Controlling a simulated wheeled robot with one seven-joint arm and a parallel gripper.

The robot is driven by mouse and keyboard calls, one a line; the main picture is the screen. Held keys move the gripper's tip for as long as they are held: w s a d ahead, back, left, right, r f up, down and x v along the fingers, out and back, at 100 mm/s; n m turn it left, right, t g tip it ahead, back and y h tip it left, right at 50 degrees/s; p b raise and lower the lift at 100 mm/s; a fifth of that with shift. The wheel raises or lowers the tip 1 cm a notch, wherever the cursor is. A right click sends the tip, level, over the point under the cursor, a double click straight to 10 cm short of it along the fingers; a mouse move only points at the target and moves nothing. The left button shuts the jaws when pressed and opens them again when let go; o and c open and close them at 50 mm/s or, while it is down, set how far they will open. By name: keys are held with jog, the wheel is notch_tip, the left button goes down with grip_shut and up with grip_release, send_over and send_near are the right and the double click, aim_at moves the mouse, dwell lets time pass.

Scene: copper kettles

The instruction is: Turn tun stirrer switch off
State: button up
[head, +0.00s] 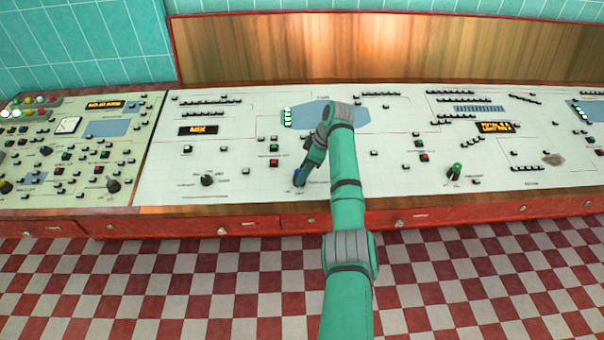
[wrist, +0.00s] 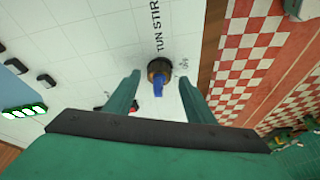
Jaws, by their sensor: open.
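The tun stirrer switch is a dark round knob with a blue pointer (wrist: 158,80). In the wrist view it sits on the white panel beside the printed words "TUN STIR", with "OFF" printed to its right. In the head view a bit of the blue knob (head: 298,178) shows at the end of my arm. My gripper (wrist: 158,88) is open, with one green finger on either side of the knob. I cannot tell whether either finger touches it. In the head view my gripper (head: 303,176) points down at the panel and partly hides the knob.
The wooden front edge (head: 240,203) of the panel is close by, above the checkered floor.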

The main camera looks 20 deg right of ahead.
jog(key=v, duration=0.9)
jog(key=shift+r, duration=0.15)
jog(key=shift+a, duration=0.1)
